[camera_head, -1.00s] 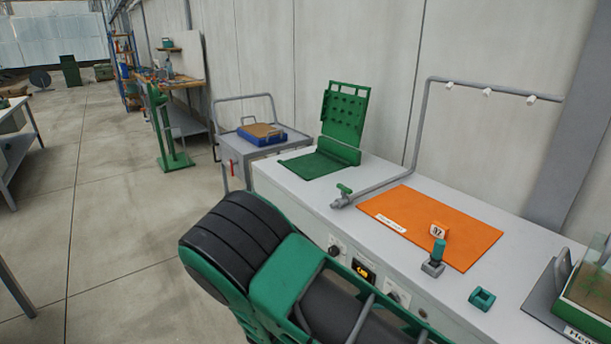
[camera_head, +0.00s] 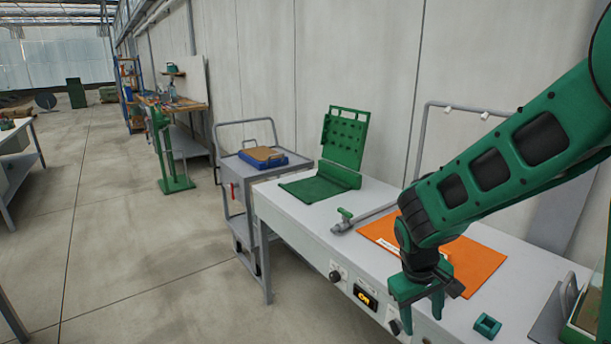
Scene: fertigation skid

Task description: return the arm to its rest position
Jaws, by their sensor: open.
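My green arm reaches in from the upper right across the front of the bench. My gripper (camera_head: 421,304) points down at the bench's front edge, with its two green fingers apart and nothing seen between them. It hangs in front of the control panel, near the orange mat (camera_head: 483,262). The arm and gripper hide part of the mat, and the orange numbered block and the small green-topped joystick are out of sight behind them.
A grey cart (camera_head: 237,167) stands at the bench's far end.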

